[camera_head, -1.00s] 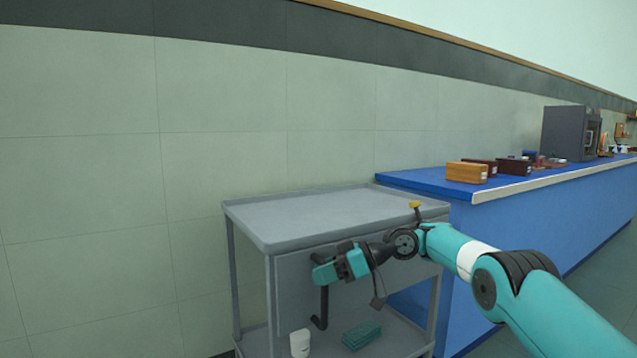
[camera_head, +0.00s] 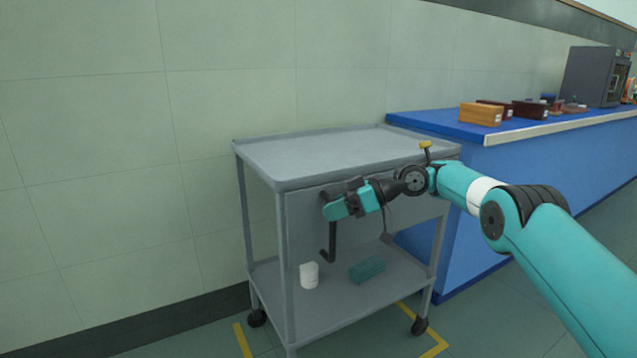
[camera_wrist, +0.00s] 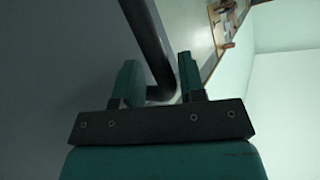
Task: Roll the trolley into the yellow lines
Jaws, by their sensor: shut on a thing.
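The grey two-shelf trolley (camera_head: 270,155) stands upright on casters against the tiled wall, left of the blue bench. Yellow floor lines show at its left (camera_head: 242,340) and at its right front corner (camera_head: 436,348). The left caster (camera_head: 257,318) appears just right of the left line. The right caster (camera_head: 420,327) overlaps the right line in the picture; I cannot tell which side it rests on. My gripper (camera_head: 327,208) is at the trolley's front, shut on its dark handle bar (camera_head: 329,243). In the wrist view the bar (camera_wrist: 150,45) runs between my gripper's fingers (camera_wrist: 160,82).
A white container (camera_head: 309,275) and a teal block (camera_head: 367,269) sit on the lower shelf. The blue bench (camera_head: 465,225) is close on the right, carrying several boxes (camera_head: 481,114) and a grey instrument (camera_head: 592,77). The wall (camera_head: 120,170) is behind and left.

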